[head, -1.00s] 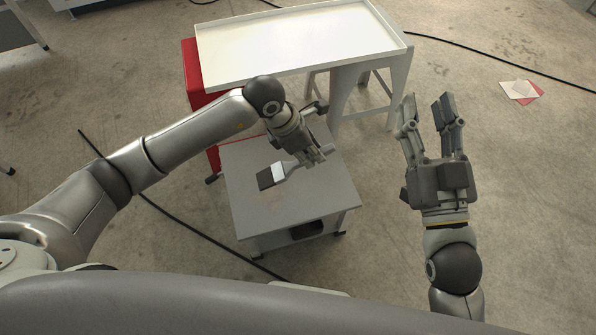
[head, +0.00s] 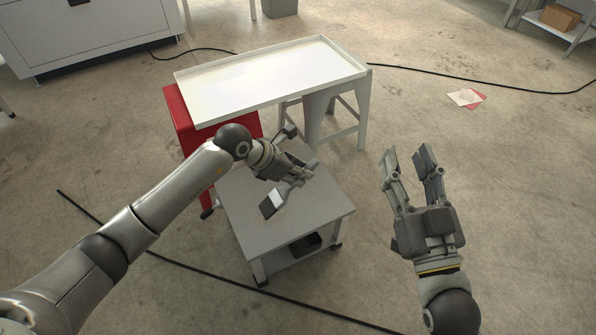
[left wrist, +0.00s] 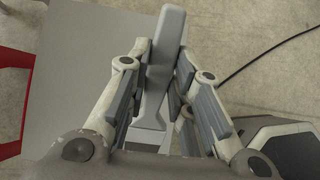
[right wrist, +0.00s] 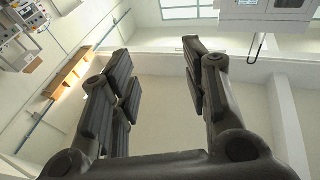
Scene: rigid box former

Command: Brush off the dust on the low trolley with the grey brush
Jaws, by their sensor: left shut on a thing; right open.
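The grey brush (head: 272,204) has a dark bristle end and a pale metal band. My left gripper (head: 305,174) is shut on its handle, which shows between the fingers (left wrist: 163,60) in the left wrist view (left wrist: 168,35). The brush is tilted over the top of the low grey trolley (head: 325,212), bristles down and to the left. I cannot tell whether the bristles touch the top. Any dust by the bristles is too faint to make out. My right gripper (head: 407,160) is open and empty, to the right of the trolley; its spread fingers (right wrist: 157,75) show in the right wrist view.
A white tray-topped table (head: 270,78) stands behind the trolley, with a red cabinet (head: 183,118) under its left end. Black cables (head: 190,268) cross the floor. Red and white sheets (head: 466,98) lie at right. The floor right of the trolley is mostly clear.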

